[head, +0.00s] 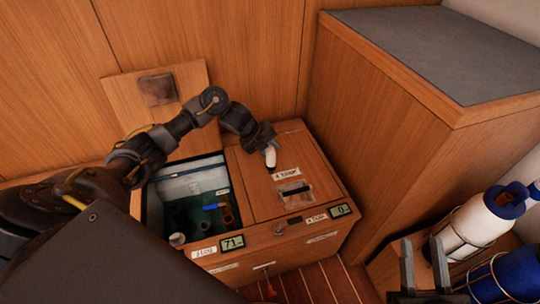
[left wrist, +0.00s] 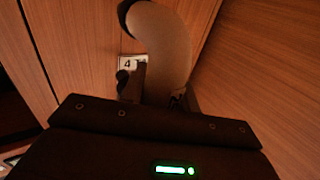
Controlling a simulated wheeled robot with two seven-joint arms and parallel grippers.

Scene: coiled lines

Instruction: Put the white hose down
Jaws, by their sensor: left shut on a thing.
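The white hose (head: 270,158) is in my left gripper (head: 266,147), above the closed right lid (head: 262,190) of the wooden box. Its pale end hangs down near the "4 TANK" label (head: 285,173). I cannot tell whether it touches the lid. In the left wrist view the hose (left wrist: 168,55) is a thick pale curve with a dark end at the top. My left gripper's dark finger (left wrist: 130,85) shows beside it, partly hiding the label (left wrist: 131,64). My right gripper (head: 424,262) is at the bottom right, its fingers apart and empty.
The box's left compartment (head: 148,208) is open, with its lid (head: 120,98) raised and several small things inside. Displays read 71 (head: 232,243) and 0 (head: 340,211). A grey-topped cabinet (head: 440,45) stands at right.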

